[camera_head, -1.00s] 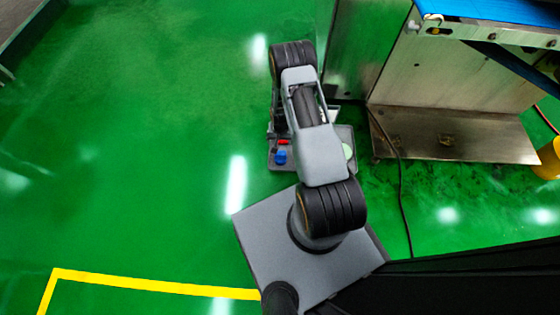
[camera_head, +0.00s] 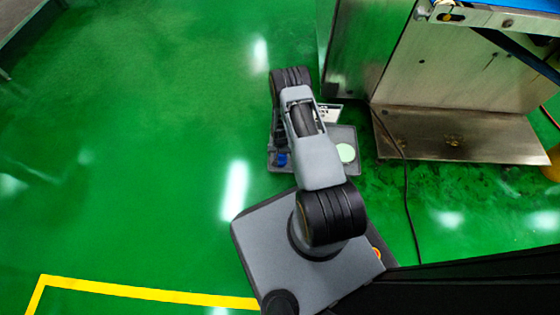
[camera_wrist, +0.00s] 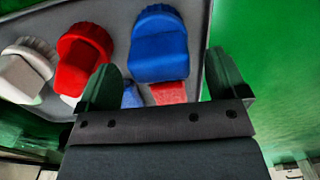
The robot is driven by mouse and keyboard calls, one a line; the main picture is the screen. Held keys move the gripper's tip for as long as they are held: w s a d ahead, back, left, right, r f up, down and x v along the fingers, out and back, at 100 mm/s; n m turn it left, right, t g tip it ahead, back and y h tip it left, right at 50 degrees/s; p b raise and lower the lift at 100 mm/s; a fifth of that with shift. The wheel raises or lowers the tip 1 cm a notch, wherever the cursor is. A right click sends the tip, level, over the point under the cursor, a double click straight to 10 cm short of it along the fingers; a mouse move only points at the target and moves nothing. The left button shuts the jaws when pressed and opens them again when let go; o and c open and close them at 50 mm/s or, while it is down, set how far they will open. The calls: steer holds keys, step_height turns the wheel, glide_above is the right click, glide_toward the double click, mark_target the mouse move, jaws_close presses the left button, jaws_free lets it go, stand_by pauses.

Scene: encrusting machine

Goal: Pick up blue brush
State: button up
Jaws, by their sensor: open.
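The blue brush (camera_wrist: 158,45), a chunky bright blue piece, lies on the grey tray (camera_wrist: 115,12) in the wrist view. Its near end shows between the two fingers of my gripper (camera_wrist: 162,65), which are apart with one on each side of it. I cannot tell whether they touch it. In the head view only a small blue patch of the brush (camera_head: 282,160) shows beside my arm. My arm hides the rest of it and the fingers there.
A red piece (camera_wrist: 84,58) and a white piece (camera_wrist: 27,72) lie left of the blue brush. A pale green disc (camera_head: 346,152) is on the tray's right side. A steel machine (camera_head: 460,133) stands close on the right, with a dark cable (camera_head: 406,190) on the floor. The green floor at left is clear.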

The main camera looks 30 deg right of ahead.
step_height(320, 180, down, 2)
steer(key=shift+r, duration=0.1)
steer(key=c, duration=1.1)
